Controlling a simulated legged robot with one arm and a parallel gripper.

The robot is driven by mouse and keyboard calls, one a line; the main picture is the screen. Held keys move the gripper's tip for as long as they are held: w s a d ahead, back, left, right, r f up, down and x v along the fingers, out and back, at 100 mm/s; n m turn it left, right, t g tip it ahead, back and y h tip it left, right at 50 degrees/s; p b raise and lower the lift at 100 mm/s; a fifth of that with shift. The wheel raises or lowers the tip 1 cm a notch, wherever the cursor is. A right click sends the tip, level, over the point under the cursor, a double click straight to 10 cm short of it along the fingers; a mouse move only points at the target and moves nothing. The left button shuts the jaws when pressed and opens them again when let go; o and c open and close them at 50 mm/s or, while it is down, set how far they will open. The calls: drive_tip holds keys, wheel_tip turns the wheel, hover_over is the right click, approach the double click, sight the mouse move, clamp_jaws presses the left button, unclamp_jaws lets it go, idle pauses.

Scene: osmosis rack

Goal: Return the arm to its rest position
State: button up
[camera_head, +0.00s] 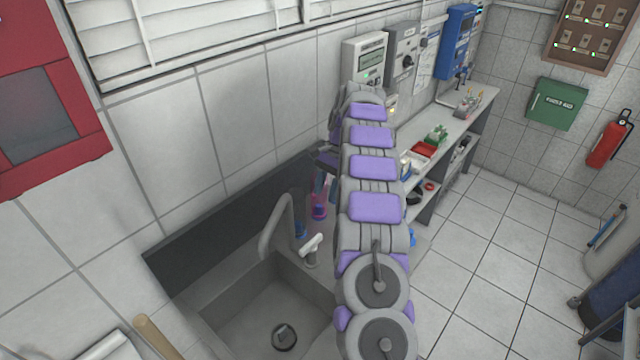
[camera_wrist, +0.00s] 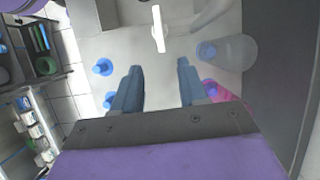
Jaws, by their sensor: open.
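My arm, grey with purple pads, reaches forward over the right side of the sink in the head view. My gripper (camera_wrist: 155,88) shows in the wrist view with its two blue-grey fingers apart and nothing between them. In the head view its fingers (camera_head: 325,184) show partly, left of the arm, near a pink-purple bottle (camera_head: 319,208); the arm hides the rest. In the wrist view the pink bottle (camera_wrist: 222,92) lies just right of the right finger, and I cannot tell whether they touch.
A sink (camera_head: 240,302) with a curved faucet (camera_head: 272,232) stands below and left of my arm. A clear container (camera_wrist: 238,50) with a blue part stands near the gripper. Wall boxes (camera_head: 365,58) and a cluttered counter (camera_head: 484,96) lie beyond.

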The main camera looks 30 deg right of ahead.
drive_tip(key=s+a+r+n+h+b, duration=0.1)
drive_tip(key=s+a+r+n, duration=0.35)
drive_tip(key=s+a, duration=0.4)
drive_tip(key=s+a+r+n+h+b, duration=0.1)
drive_tip(key=s+a+r+n+b, duration=0.15)
drive_tip(key=s+a+r, duration=0.55)
drive_tip(key=s+a+f+n, duration=0.2)
drive_tip(key=s+f, duration=0.1)
drive_tip(key=s, duration=0.5)
drive_tip(key=s+a+f+n+h+b, duration=0.1)
drive_tip(key=s+a+f+n, duration=0.1)
drive_tip(key=s, duration=0.7)
drive_tip(key=s+a+f+n+h, duration=0.1)
drive_tip(key=s+a+f+n, duration=0.1)
drive_tip(key=s+f, duration=0.3)
drive_tip(key=s, duration=0.4)
drive_tip(key=shift+a+n+b, duration=0.4)
